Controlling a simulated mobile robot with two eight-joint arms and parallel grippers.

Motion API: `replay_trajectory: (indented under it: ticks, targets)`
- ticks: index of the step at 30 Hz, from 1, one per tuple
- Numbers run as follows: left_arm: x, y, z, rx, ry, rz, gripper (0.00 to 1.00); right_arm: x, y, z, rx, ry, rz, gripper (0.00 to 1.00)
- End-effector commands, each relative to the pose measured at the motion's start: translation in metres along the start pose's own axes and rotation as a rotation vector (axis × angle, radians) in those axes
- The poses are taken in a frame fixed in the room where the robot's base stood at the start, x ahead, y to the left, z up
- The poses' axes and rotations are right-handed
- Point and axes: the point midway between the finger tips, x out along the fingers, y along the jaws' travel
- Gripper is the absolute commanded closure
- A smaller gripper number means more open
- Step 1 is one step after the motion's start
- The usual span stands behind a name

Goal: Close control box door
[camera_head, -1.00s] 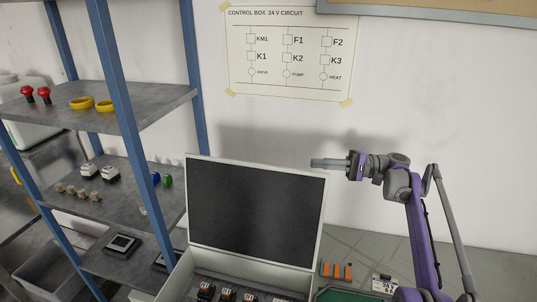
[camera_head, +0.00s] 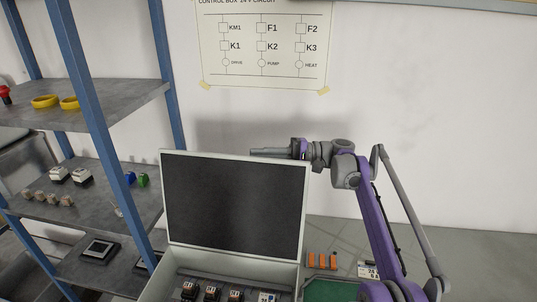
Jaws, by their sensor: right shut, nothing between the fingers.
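The control box door (camera_head: 235,205) stands open and raised, its dark inner panel in a pale frame facing me. It rises from the back of the control box (camera_head: 154,287), which holds several dark components with light tops and is cut off by the lower edge. My right gripper (camera_head: 256,152) is shut and empty. It points left at the height of the door's top edge, partly overlapping it in the picture, seemingly behind it. I cannot tell whether it touches the door. My left gripper is not in view.
A blue-post shelf (camera_head: 80,178) with small parts stands close on the left. Orange parts (camera_head: 322,261) and a small labelled item (camera_head: 368,270) lie right of the box, near a green surface (camera_head: 330,290). A circuit chart (camera_head: 262,50) hangs on the wall. The bench at far right is clear.

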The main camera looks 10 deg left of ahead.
Motion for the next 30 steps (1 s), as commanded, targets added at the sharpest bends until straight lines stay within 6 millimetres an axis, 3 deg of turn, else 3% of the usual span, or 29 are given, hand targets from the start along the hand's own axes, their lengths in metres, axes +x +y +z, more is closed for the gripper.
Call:
replay_trajectory:
  ticks: [6, 22, 30]
  targets:
    - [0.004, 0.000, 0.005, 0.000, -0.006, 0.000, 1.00, 0.003, 0.000, 0.012, 0.000, 0.000, 0.000, 1.00]
    - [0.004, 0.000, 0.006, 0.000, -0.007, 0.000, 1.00, 0.004, -0.002, 0.017, -0.011, 0.000, 0.002, 1.00]
    - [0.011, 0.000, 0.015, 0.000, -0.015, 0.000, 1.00, 0.012, -0.001, 0.047, -0.105, -0.001, 0.026, 1.00]
